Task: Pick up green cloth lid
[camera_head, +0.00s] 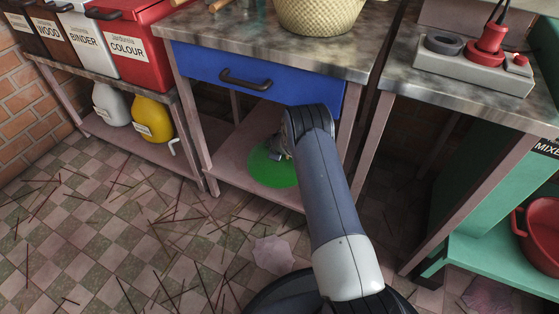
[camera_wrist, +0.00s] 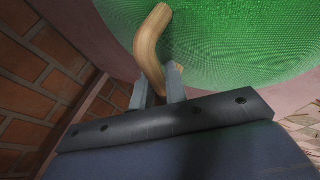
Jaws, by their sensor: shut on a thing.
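The green cloth lid (camera_head: 271,170) is a round green disc at the lower shelf under the blue drawer in the head view, partly hidden by my arm. In the wrist view its woven green surface (camera_wrist: 235,45) fills the upper right, with a curved wooden handle (camera_wrist: 150,42) on it. My gripper (camera_wrist: 160,88) is shut on the wooden handle, with a finger on each side. In the head view my gripper (camera_head: 280,150) is small and dark beside the lid. I cannot tell whether the lid touches the shelf.
The blue drawer (camera_head: 250,77) and the worktop (camera_head: 265,42) are above the lid. Pink table legs (camera_head: 197,150) stand at the sides. A brick wall (camera_wrist: 40,65) shows at left in the wrist view. Incense sticks litter the tiled floor (camera_head: 90,225).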

